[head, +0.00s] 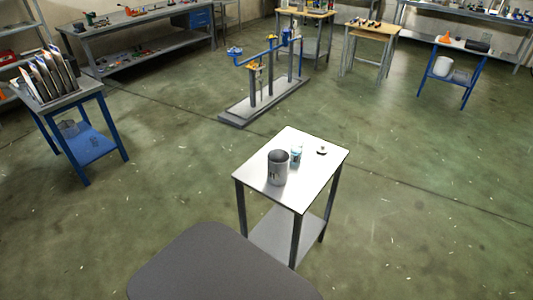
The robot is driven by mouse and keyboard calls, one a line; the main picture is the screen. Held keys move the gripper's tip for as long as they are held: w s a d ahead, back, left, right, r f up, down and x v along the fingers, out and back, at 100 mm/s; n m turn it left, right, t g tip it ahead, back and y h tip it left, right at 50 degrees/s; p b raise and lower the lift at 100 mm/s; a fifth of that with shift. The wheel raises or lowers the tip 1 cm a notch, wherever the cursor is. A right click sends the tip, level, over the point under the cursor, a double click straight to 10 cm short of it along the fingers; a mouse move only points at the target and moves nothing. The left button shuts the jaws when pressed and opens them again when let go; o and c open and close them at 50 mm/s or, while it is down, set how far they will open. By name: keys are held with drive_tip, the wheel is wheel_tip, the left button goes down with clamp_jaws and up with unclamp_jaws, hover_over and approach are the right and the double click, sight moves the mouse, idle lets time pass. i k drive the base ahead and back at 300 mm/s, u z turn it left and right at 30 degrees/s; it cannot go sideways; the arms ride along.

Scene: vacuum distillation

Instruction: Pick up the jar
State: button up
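A small side table (310,181) with a light top and dark legs stands in the middle of the head view. On it is a grey cylindrical container (278,168), upright, near the left front part of the top. Just behind it to the right stands a smaller jar-like container (296,155), pale with a blue part. I cannot tell for sure which of the two is the jar. A tiny light and dark item (321,150) lies further right on the top. My gripper is not in view, and nothing touches these things.
The table has a lower shelf (271,233). Behind it stands a grey stand with blue pipework (258,108). A blue-legged table with files (84,101) is at left, another small blue table (433,73) at right. Benches line the back. Wide green floor (400,230) is free.

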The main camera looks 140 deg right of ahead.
sight(296, 149)
drive_tip(key=z, duration=2.3)
drive_tip(key=i, duration=0.1)
drive_tip(key=z, duration=3)
